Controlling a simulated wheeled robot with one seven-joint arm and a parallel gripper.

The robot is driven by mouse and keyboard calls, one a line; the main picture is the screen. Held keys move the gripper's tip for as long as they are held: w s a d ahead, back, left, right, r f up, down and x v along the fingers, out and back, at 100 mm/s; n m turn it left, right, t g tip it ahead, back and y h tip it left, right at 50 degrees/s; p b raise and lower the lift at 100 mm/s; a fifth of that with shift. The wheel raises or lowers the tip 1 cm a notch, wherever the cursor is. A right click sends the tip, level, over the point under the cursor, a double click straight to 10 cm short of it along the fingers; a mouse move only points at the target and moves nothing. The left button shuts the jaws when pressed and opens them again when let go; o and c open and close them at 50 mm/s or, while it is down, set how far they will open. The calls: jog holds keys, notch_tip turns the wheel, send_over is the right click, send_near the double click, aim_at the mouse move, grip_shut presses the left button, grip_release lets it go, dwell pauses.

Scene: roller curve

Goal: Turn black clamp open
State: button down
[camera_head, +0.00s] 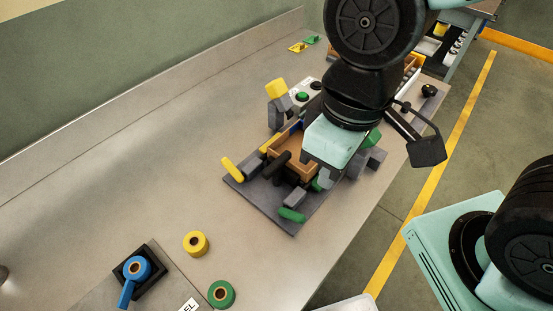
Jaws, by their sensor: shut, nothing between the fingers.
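The fixture is a dark grey plate (258,194) on the table, bearing a wooden box (294,158) and several clamps with coloured handles. A black clamp handle (280,160) lies tilted at the near-left side of the box.
A yellow-handled clamp (232,168) is at the left plate edge and a green-handled one (291,215) at the near edge. A grey block with a yellow top (276,90) stands behind. Tape rolls, yellow (196,244) and green (221,293), lie nearer. The table left of the fixture is clear.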

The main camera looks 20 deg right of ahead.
dwell(0.4)
jog(key=c, duration=1.5)
grip_release()
jog(key=shift+w+a, duration=0.1)
jog(key=shift+o, duration=0.7)
jog(key=shift+w+a+r+n, duration=0.1)
jog(key=shift+w+a+n, duration=0.05)
jog(key=shift+w+n, duration=0.3)
notch_tip(320, 180, up, 4)
jog(key=n+b, duration=0.2)
jog(key=n, duration=1.4)
send_over(277, 162)
jog(key=shift+h, duration=0.3)
notch_tip(277, 162, down, 18)
jog(key=shift+r+p, duration=0.15)
jog(key=shift+p, duration=0.6)
grip_shut()
